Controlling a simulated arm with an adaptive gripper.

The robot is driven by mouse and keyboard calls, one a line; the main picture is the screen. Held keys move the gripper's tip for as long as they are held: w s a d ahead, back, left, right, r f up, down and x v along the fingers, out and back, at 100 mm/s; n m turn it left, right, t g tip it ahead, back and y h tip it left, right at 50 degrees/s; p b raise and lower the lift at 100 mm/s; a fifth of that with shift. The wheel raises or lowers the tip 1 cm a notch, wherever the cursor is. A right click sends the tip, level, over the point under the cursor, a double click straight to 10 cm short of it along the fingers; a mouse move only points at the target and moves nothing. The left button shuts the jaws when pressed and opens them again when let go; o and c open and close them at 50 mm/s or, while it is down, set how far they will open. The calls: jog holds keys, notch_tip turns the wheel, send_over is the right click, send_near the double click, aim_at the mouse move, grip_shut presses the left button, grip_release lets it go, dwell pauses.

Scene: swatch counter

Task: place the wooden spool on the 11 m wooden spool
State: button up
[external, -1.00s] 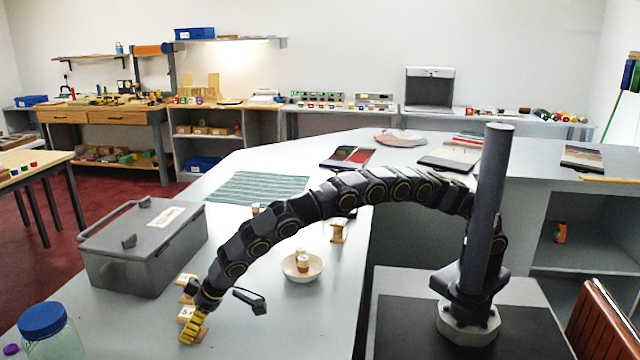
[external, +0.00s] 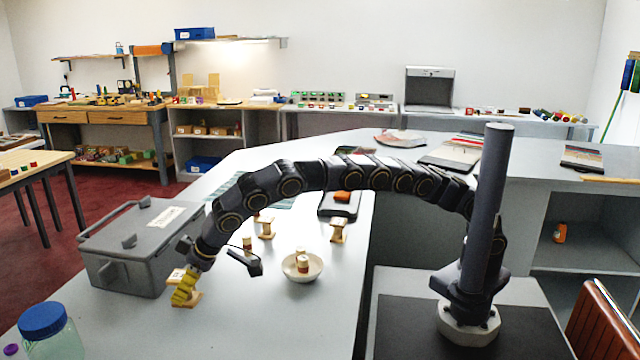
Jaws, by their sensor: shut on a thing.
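My gripper (external: 184,291) has yellow fingers and points down at the front left of the counter. It is shut on a wooden spool, mostly hidden by the fingers. A pale wooden spool with a white label (external: 176,275) shows right at the fingers, and a wooden flange (external: 192,301) shows below them. I cannot tell which parts belong to the held spool and which to one under it, or whether they touch. The lettering is too small to read, so I cannot pick out the 11 m spool. Other wooden spools stand upright farther back (external: 265,228) and right (external: 338,231).
A white bowl (external: 303,273) with small thread reels stands right of my gripper. A grey lidded box (external: 140,248) is close on the left. A blue-lidded jar (external: 45,325) is at the front left. The counter in front of the bowl is clear.

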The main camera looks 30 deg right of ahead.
jog(key=shift+w+d+r, duration=0.1)
jog(key=shift+r, duration=0.3)
jog(key=w+d+r+n, duration=0.1)
jog(key=w+d+r, duration=0.1)
jog(key=d+r, duration=0.2)
jog(key=w+d+r+n+g+y, duration=0.1)
jog(key=d+r, duration=0.4)
jog(key=d, duration=0.6)
jog(key=shift+w+r+n, duration=0.15)
jog(key=shift+w+n, duration=0.45)
jog(key=shift+w, duration=0.35)
jog(key=w+a+f, duration=0.3)
jog(key=a, duration=0.4)
jog(key=shift+w+a+f, duration=0.2)
jog(key=shift+w+f, duration=0.15)
jog(key=x, duration=0.7)
jog(key=shift+w+a+r, duration=0.25)
jog(key=shift+w+r, duration=0.05)
jog(key=shift+x, duration=0.8)
jog(key=shift+d+f, duration=0.1)
jog(key=shift+f, duration=1.25)
jog(key=shift+f, duration=0.1)
